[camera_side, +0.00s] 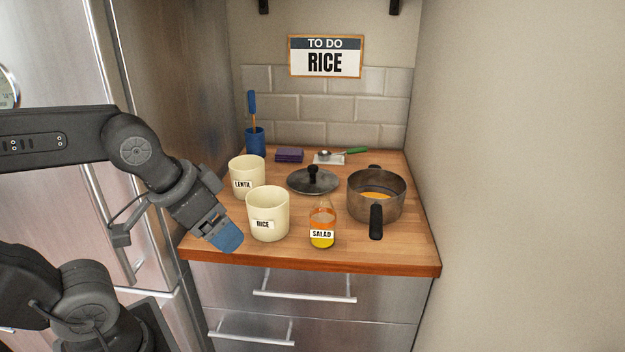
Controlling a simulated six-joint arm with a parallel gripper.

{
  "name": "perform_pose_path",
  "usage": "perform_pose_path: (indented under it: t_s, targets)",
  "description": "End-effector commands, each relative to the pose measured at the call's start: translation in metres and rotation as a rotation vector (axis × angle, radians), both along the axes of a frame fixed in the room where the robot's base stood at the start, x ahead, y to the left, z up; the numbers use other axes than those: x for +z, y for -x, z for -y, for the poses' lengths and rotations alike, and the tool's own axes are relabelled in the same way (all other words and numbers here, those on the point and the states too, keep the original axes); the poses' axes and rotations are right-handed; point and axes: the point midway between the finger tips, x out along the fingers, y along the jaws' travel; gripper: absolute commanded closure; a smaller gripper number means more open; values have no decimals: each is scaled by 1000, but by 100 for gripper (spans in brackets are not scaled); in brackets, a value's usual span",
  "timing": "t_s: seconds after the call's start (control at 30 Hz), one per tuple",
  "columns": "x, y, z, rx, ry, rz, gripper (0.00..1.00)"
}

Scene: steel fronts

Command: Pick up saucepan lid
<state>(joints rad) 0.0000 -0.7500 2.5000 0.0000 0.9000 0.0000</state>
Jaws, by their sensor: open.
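The saucepan lid (300,181) is dark and round with an upright black knob. It lies flat on the wooden counter, left of the saucepan. The saucepan (362,205) is dark grey with a black handle towards the front and something orange inside. My gripper (228,240), with blue fingertips, is at the counter's front left edge, in front of and left of the RICE canister. It is open, and I see nothing between its fingers. It is well apart from the lid.
The RICE canister (267,205) stands between my gripper and the lid, with the LENTIL canister (245,170) behind it. A SALAD bottle (322,218) stands in front of the lid.

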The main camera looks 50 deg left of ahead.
Motion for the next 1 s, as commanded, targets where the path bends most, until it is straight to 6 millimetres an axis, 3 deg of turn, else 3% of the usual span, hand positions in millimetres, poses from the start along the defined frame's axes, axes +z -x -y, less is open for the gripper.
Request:
perform_pose_path:
  t_s: [0.17,0.47,0.57,0.77,1.0]
  targets:
    - [0,0,0,0,0,0,35]
    - [6,-9,-2,5,-1,-4,35]
    - [20,-33,-8,13,-3,-14,35]
    - [51,-117,-40,38,-7,-42,35]
    - [55,-223,-103,65,-6,-68,35]
